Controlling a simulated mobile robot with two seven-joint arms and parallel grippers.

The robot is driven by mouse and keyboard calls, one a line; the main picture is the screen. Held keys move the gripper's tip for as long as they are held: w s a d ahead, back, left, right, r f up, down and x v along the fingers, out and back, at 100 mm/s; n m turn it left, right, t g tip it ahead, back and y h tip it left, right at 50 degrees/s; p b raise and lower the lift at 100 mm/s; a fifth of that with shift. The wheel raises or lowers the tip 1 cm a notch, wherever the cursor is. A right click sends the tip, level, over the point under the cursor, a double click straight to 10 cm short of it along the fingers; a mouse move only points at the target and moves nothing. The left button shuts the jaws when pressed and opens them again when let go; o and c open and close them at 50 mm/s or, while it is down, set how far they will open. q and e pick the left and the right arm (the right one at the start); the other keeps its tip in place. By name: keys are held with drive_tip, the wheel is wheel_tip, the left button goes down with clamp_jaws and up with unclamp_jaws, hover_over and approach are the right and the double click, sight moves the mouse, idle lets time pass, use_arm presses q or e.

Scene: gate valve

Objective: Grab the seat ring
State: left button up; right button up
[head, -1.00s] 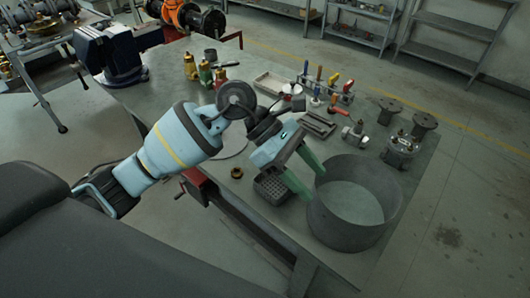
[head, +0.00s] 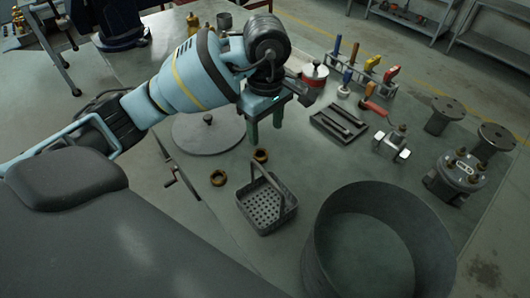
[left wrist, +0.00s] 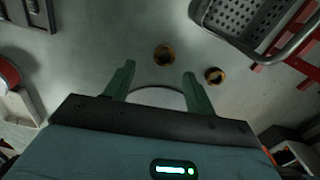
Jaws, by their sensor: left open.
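Two small brass rings lie on the workbench, one (head: 260,155) just in front of my left gripper and the other (head: 218,178) closer to the bench edge. I cannot tell which is the seat ring. My left gripper (head: 266,132) is open and empty, fingers pointing down, above the bench and behind the rings. In the left wrist view both rings show beyond my fingertips (left wrist: 160,74), one ring (left wrist: 164,55) roughly between the fingers' lines and the other (left wrist: 214,75) to the right. Neither is touched. My right gripper is not in view.
A dark perforated basket (head: 265,209) with a raised handle stands in front of the rings. A large open drum (head: 335,225) is at the right front. A round lid (head: 205,137) lies left of the gripper. A tool tray (head: 338,126) is to the right.

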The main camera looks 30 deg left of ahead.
sight(261, 149)
use_arm(q)
wheel_tip(261, 149, down, 3)
drive_tip(key=shift+s+r, duration=0.1)
drive_tip(key=shift+r, duration=0.1)
drive_tip(key=f, duration=0.2)
drive_tip(key=a+f, duration=0.1)
drive_tip(key=f, duration=0.1)
drive_tip(key=shift+s, duration=0.3)
drive_tip(key=shift+f, duration=0.55)
drive_tip(key=shift+c, duration=0.2)
drive_tip(key=c, duration=1)
